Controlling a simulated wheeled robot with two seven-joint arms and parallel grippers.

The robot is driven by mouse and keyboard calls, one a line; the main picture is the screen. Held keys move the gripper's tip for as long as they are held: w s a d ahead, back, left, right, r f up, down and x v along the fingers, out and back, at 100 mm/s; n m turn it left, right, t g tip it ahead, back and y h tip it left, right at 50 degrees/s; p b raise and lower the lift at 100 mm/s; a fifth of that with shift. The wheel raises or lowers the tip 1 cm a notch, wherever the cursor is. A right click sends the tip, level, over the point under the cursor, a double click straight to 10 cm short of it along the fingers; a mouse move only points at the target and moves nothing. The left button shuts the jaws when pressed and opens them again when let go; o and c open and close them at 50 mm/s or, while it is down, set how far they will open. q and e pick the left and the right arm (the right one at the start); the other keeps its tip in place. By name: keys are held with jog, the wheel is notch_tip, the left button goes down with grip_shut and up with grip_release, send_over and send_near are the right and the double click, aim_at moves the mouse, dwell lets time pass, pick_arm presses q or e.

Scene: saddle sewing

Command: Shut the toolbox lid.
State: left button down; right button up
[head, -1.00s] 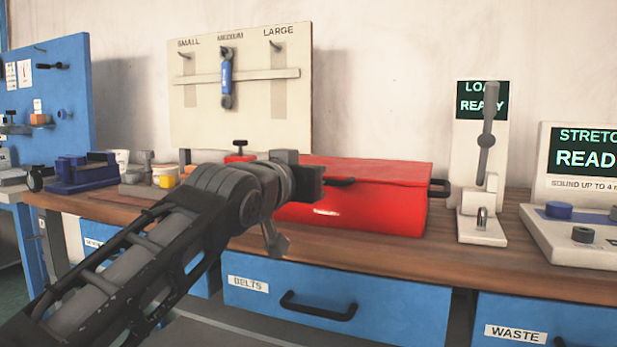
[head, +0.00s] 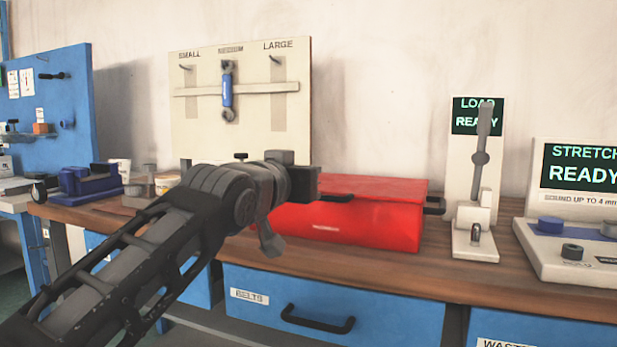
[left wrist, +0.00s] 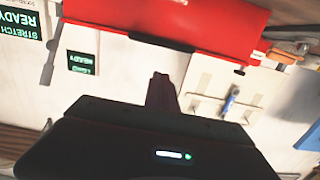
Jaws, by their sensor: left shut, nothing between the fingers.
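The red toolbox (head: 355,225) stands on the wooden bench right of my left arm. Its lid (head: 385,187) lies down over the box, and I see no clear gap along its right part. My arm hides the left end. A black handle (head: 435,205) sits at its right end. In the left wrist view the red toolbox (left wrist: 200,22) appears upside down at the top, with a dark handle (left wrist: 160,42) along its edge. My left gripper (head: 308,182) is in front of and above the toolbox's left part. Its fingers (left wrist: 160,90) are shut and empty, apart from the toolbox in the wrist view. My right gripper is not in view.
A lever stand (head: 475,215) and a stretch machine (head: 570,235) stand right of the toolbox. A tool board (head: 240,140) rises behind it. A blue vise (head: 85,180) and small items are on the left. Blue drawers (head: 340,310) are below.

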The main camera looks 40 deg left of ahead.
pick_arm(q)
jog(key=s+d+f, duration=0.2)
jog(key=s+f, duration=0.2)
jog(key=s, duration=0.3)
jog(key=shift+s+d+f, duration=0.3)
jog(key=shift+f, duration=0.1)
